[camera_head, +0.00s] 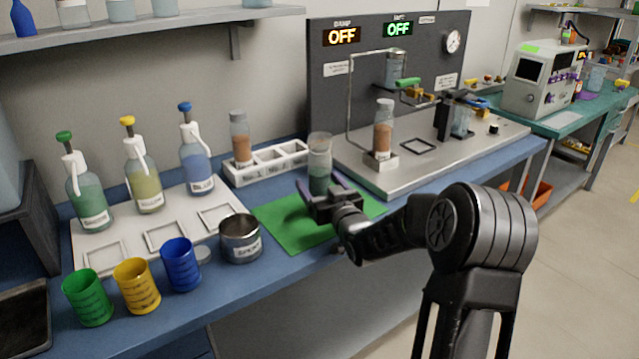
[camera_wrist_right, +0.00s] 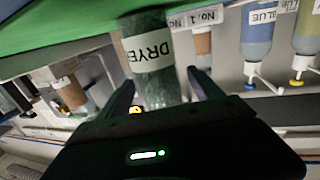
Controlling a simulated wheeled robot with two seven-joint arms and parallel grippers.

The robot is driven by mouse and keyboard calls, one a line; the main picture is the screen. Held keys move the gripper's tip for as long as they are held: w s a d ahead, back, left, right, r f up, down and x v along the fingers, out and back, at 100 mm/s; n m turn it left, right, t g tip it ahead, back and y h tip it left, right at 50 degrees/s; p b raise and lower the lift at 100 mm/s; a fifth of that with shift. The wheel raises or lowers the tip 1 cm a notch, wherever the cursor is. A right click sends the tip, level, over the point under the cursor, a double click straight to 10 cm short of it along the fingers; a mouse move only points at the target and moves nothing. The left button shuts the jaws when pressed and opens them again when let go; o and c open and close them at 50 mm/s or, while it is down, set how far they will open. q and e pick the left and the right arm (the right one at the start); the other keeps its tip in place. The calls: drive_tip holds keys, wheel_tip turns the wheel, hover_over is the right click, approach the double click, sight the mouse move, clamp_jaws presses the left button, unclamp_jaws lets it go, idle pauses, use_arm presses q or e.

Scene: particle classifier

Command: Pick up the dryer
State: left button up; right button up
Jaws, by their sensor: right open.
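The dryer (camera_head: 320,160) is a clear bottle with dark green contents, standing upright on the green mat (camera_head: 282,226). In the right wrist view the dryer (camera_wrist_right: 148,58) appears upside down with its DRYER label facing me. My right gripper (camera_head: 323,194) is open at the lower part of the dryer. In the right wrist view its two fingers (camera_wrist_right: 163,88) reach along either side of the bottle; I cannot tell whether they touch it. My left gripper is not in view.
A white holder (camera_head: 268,163) with a brown-filled bottle stands behind. A steel pot (camera_head: 240,240) and coloured cups (camera_head: 137,286) are left, with squeeze bottles (camera_head: 143,180) behind them. A metal platform (camera_head: 430,155) with apparatus is right. Some mat around the dryer is bare.

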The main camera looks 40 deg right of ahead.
drive_tip(key=shift+c, duration=0.5)
clamp_jaws()
idle(0.4)
